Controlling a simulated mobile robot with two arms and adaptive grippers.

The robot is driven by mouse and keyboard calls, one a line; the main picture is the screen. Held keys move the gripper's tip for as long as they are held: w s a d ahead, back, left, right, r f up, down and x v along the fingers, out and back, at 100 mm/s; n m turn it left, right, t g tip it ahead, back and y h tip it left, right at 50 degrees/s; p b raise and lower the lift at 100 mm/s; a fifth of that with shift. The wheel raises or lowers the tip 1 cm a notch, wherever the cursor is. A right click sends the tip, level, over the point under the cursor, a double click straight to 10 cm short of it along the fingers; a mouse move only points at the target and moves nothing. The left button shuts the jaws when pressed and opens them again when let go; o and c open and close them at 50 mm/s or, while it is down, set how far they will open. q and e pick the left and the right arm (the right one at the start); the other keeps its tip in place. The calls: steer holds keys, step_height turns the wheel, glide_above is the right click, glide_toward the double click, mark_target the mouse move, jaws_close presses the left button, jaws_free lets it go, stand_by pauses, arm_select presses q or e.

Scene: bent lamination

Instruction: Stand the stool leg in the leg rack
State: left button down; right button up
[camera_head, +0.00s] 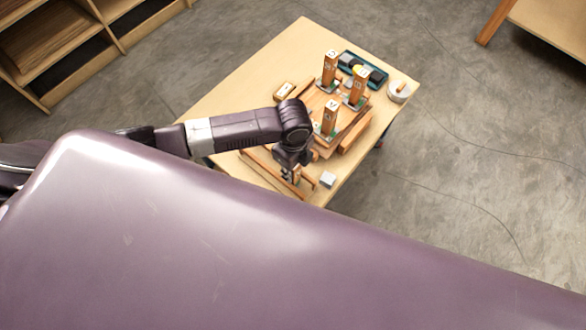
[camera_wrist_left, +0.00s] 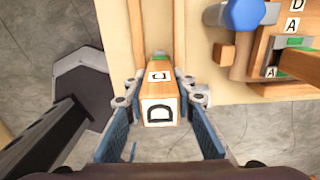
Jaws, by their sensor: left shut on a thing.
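The stool leg (camera_wrist_left: 161,112) is a square wooden bar with a black letter D on white labels on its end and side. In the left wrist view it lies between the two blue fingers of my left gripper (camera_wrist_left: 158,130), which is shut on it. In the head view my left gripper (camera_head: 296,176) is low over the table's near part, and the leg is mostly hidden. The wooden leg rack (camera_head: 355,134) is above and right of the gripper, with several labelled legs standing in it. Part of it shows at the right of the left wrist view (camera_wrist_left: 263,90). My right gripper is not in view.
The table's left part is mostly clear. Wooden shelves (camera_head: 50,45) stand at upper left.

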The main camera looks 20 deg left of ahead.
arm_select(q)
steer(key=shift+f, duration=0.15)
steer(key=c, duration=1.6)
jaws_free()
step_height(320, 180, up, 12)
steer(key=shift+r+p, duration=0.15)
steer(key=shift+p, duration=0.25)
